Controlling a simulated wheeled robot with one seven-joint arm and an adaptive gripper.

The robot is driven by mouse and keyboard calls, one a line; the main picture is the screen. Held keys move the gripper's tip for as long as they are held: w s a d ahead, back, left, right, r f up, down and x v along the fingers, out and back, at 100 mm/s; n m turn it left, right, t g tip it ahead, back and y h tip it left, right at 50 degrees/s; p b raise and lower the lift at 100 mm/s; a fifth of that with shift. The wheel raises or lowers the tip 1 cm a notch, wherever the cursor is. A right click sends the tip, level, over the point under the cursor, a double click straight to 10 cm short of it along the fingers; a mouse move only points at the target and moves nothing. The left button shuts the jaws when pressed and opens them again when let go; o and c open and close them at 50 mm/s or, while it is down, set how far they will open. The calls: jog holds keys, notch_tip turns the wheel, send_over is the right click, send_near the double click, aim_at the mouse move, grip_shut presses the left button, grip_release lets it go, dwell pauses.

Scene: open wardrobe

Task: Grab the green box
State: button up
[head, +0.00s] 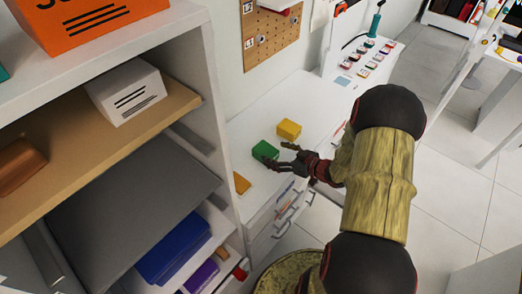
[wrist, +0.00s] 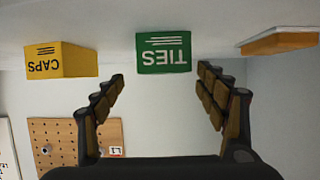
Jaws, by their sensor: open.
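The green box (head: 265,150) sits on the white counter, between a yellow box and an orange item. In the wrist view the green box (wrist: 163,52) appears upside down with the word TIES on its face, centred between the fingertips and beyond them. My gripper (head: 281,159) is open and empty, beside the green box on its right, with the fingers pointing at it. In the wrist view my gripper (wrist: 161,72) shows its two fingers spread wider than the box. In the head view a fingertip overlaps the box's lower edge; I cannot tell if it touches.
The yellow box (head: 289,129), marked CAPS in the wrist view (wrist: 62,60), stands close by. An orange item (head: 242,184) lies on the other side, near the wardrobe panel (head: 215,110). Small items (head: 364,73) line the counter's far end. A pegboard (head: 270,35) hangs on the wall.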

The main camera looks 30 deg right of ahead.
aim_at(265, 149)
jog(key=shift+a+r+b+x, duration=0.1)
jog(key=shift+b+x, duration=0.4)
jog(key=shift+x, duration=0.8)
jog(key=shift+a+r+b+x, duration=0.1)
jog(key=shift+b+x, duration=0.45)
jog(key=shift+x, duration=0.75)
jog(key=shift+a+r+b+x, duration=0.15)
jog(key=shift+b+x, duration=0.35)
jog(key=shift+x, duration=0.8)
jog(key=shift+c, duration=1.3)
jog(key=c, duration=1.1)
